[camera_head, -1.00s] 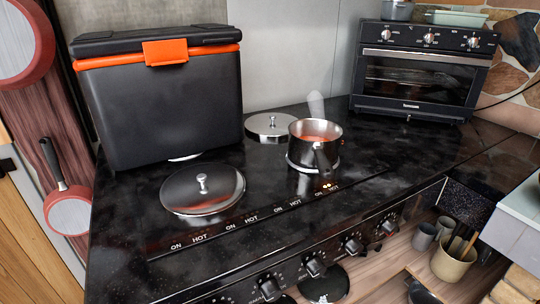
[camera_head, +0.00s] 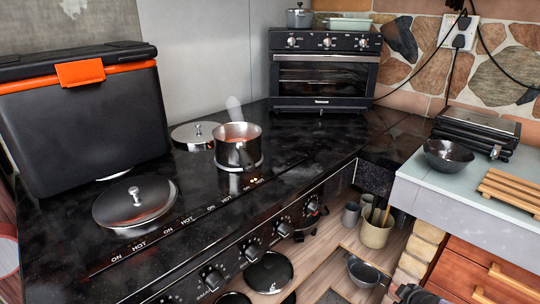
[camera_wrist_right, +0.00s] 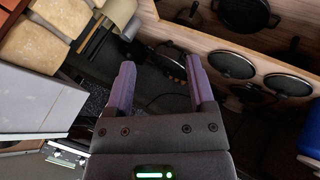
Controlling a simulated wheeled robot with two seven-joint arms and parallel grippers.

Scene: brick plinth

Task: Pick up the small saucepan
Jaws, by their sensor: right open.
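The small saucepan (camera_head: 238,153) is a shiny metal pot with red contents. It stands upright on the right rear burner of the black stove top (camera_head: 290,150), and a pale wisp shows above it. Its handle is hard to make out. My right gripper (camera_wrist_right: 160,78) is open in the right wrist view, with two purple fingers apart and nothing between them. It points at a low area with dark pans, and the saucepan is not in that view. My left gripper is in neither view.
A lidded pan (camera_head: 134,203) and a loose metal lid (camera_head: 194,134) lie on the stove top near the saucepan. A black cool box (camera_head: 90,125) stands left, a toaster oven (camera_head: 323,75) behind. A counter (camera_head: 440,190) with a dark bowl (camera_head: 448,156) is right.

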